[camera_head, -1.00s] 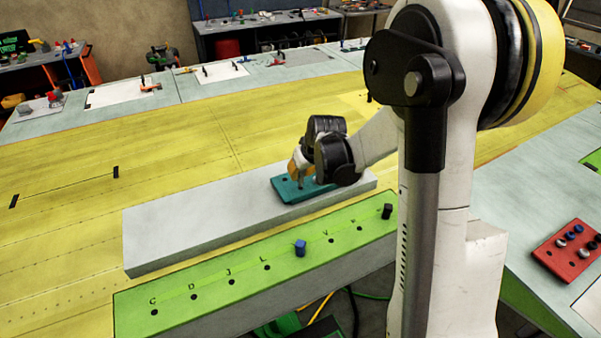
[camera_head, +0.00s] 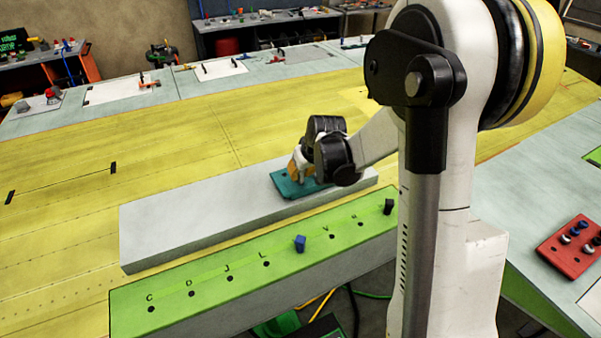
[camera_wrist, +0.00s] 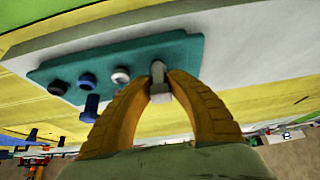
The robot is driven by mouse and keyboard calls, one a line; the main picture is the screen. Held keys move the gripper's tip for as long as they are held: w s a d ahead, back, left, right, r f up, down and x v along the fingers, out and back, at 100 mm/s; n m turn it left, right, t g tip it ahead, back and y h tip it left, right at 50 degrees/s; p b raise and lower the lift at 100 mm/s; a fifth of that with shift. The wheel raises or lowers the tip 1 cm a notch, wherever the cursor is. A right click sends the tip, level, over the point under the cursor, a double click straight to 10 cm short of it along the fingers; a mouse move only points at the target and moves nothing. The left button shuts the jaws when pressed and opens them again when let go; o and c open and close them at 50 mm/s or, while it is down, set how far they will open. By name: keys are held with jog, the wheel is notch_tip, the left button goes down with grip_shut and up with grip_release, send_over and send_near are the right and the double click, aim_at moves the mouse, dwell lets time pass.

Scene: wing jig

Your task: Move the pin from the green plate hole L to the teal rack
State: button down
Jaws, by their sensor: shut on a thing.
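The teal rack (camera_head: 284,189) lies on the grey block, and it also shows in the wrist view (camera_wrist: 140,52). My gripper (camera_wrist: 160,76) is shut on a grey pin (camera_wrist: 159,90) at the rack's edge; whether the pin's end is in a rack hole I cannot tell. In the head view my gripper (camera_head: 299,176) is right over the rack and hides part of it. The green plate (camera_head: 210,290) lies in front of the block. Its hole L (camera_head: 266,264) is empty.
A blue pin (camera_head: 300,243) and a black pin (camera_head: 388,206) stand in the green plate. In the wrist view, a blue pin (camera_wrist: 91,104) stands in the rack, beside a pale ringed spot (camera_wrist: 121,75) and a dark one (camera_wrist: 58,87). A red rack (camera_head: 565,252) with several pins is at right.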

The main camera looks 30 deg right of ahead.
jog(key=shift+f, duration=0.4)
jog(key=c, duration=1.2)
grip_release()
jog(key=shift+c, duration=0.2)
jog(key=shift+r, duration=0.15)
jog(key=v, duration=1.2)
notch_tip(320, 180, up, 7)
jog(key=p, duration=0.5)
